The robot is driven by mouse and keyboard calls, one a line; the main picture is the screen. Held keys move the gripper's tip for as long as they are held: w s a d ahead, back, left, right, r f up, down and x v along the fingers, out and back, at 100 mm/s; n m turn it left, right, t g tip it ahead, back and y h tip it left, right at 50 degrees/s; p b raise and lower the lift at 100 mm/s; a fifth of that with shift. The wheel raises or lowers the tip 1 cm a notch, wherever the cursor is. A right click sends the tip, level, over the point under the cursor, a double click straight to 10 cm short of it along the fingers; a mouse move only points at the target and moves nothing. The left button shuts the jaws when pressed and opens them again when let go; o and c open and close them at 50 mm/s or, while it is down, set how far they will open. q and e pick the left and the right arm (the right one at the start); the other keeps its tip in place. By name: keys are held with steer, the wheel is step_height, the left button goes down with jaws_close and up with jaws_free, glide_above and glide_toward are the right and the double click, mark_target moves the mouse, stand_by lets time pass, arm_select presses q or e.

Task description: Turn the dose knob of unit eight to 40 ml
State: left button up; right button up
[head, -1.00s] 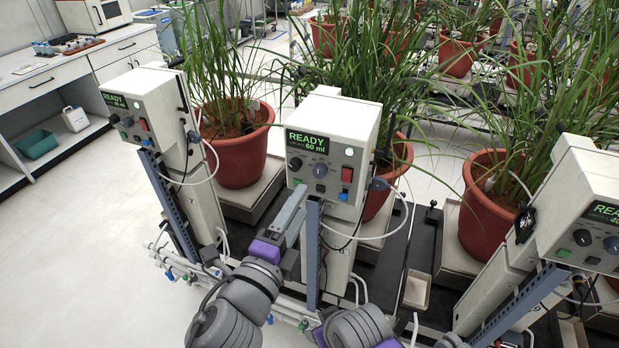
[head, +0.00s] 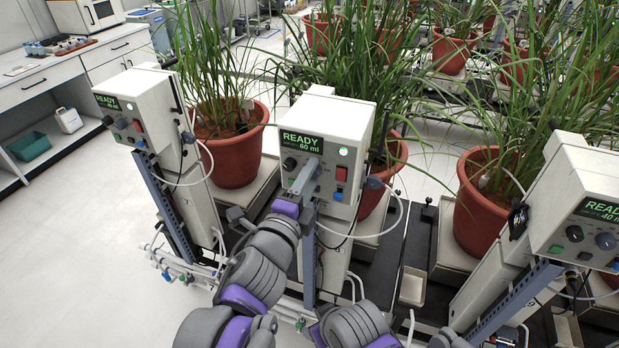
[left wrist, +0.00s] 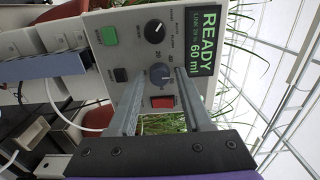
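The middle dosing unit (head: 327,112) is a white box whose display (head: 312,142) reads READY and 60 ml; I cannot read its unit number for sure. My left gripper (head: 311,170) is at its front panel and hides the dose knob in the head view. In the left wrist view the grey dose knob (left wrist: 159,75) sits between the two fingertips, with a gap visible on each side. The same display (left wrist: 201,42) shows there sideways. The gripper is open. My right gripper is out of view; only part of that arm shows at the bottom.
On the same panel are a black knob (left wrist: 154,31), a red switch (left wrist: 162,102) and a green button (left wrist: 109,36). Similar units stand at left (head: 138,105) and right (head: 585,190), the right one reading 40 ml. Potted plants stand behind. The floor (head: 75,250) at left is clear.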

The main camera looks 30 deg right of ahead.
arm_select(q)
jaws_close()
steer(key=n+b, duration=0.4)
steer(key=n, duration=0.4)
steer(key=shift+n+b, duration=0.3)
steer(key=shift+b, duration=0.1)
steer(key=shift+n, duration=0.3)
stand_by(0.4)
steer(key=shift+o, duration=1.5)
jaws_free()
